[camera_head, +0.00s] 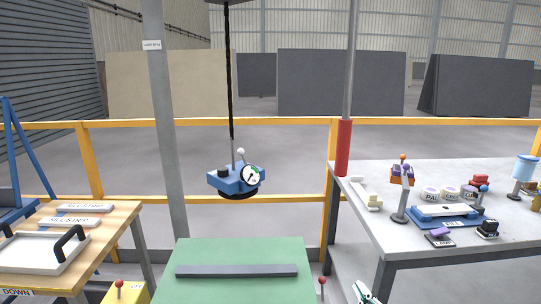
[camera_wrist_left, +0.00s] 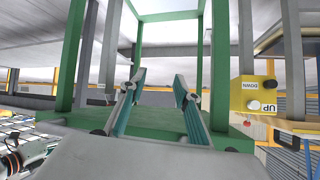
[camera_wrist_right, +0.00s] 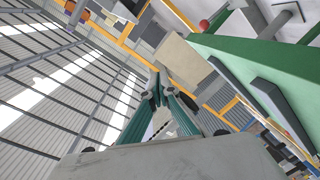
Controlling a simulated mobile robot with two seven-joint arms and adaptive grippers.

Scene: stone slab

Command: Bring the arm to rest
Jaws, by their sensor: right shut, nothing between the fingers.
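My right gripper (camera_head: 366,293) shows at the bottom edge of the head view, right of the green table. In the right wrist view its fingertips (camera_wrist_right: 158,90) meet with nothing between them. My left gripper (camera_wrist_left: 159,84) shows only in the left wrist view. Its two fingers stand apart and empty, in front of a green frame (camera_wrist_left: 150,118). Most of both arms is outside the head view.
A green-topped table (camera_head: 240,250) bears a dark grey bar (camera_head: 236,271). A blue lifting device (camera_head: 236,181) hangs above it. A grey worktable (camera_head: 440,250) with small items stands right, a wooden table (camera_head: 118,215) left. A yellow railing (camera_head: 290,199) runs behind.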

